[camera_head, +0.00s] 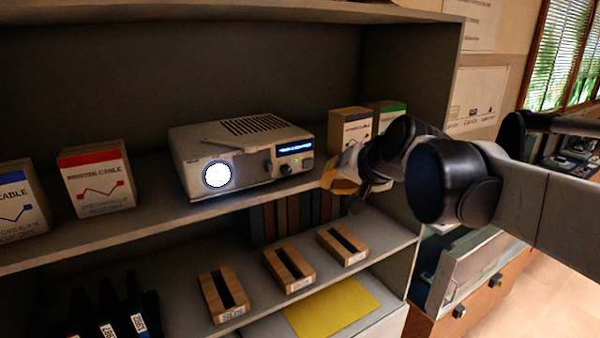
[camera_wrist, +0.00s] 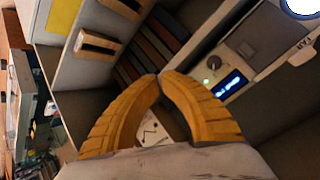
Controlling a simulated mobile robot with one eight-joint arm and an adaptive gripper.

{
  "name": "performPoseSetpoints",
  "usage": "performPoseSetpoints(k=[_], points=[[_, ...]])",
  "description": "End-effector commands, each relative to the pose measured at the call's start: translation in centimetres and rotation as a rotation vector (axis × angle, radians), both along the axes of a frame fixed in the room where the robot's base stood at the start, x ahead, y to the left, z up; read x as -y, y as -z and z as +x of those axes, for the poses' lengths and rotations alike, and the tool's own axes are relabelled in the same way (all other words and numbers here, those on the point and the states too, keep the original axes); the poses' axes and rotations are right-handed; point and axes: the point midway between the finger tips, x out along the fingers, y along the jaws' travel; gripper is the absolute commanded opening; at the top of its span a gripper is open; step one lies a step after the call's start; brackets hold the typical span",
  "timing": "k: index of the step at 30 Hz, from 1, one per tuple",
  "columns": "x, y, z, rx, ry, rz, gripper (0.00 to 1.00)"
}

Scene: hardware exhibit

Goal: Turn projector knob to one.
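The white projector (camera_head: 215,150) sits on the upper shelf with its lens lit, and its side also shows in the wrist view (camera_wrist: 275,35). A blue lit display (camera_head: 295,147) is on its front. A small dark round knob (camera_head: 286,169) sits below the display; the wrist view shows a knob (camera_wrist: 213,62) beside the lit display (camera_wrist: 231,82). I cannot read the knob's setting. My yellow-fingered gripper (camera_head: 328,178) is just right of the projector's front. In the wrist view its fingertips (camera_wrist: 159,76) meet, with nothing between the tips, apart from the knob.
Boxes (camera_head: 350,127) stand right of the projector, behind my gripper. Cable boxes (camera_head: 97,180) stand to its left. The shelf's side wall (camera_head: 428,75) rises at right.

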Motion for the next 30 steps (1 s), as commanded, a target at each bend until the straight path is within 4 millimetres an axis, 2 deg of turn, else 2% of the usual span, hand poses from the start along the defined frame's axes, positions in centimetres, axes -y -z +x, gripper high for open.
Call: performPoseSetpoints(k=[1,2,7,12,17,23,30], points=[[0.0,0.0,0.0,0.001,-0.001,0.0,0.18],[0.0,0.1,-0.1,0.002,-0.007,0.0,0.28],[-0.5,0.0,-1.6,0.05,-0.137,0.027,0.29],[-1.3,-2.6,-3.5,0.199,-0.311,0.072,0.29],[-1.7,-4.7,-4.3,0.301,-0.384,0.089,0.29],[-3.5,-4.4,-2.8,0.312,-0.395,0.09,0.29],[-6.9,-2.8,0.3,0.312,-0.393,0.089,0.29]])
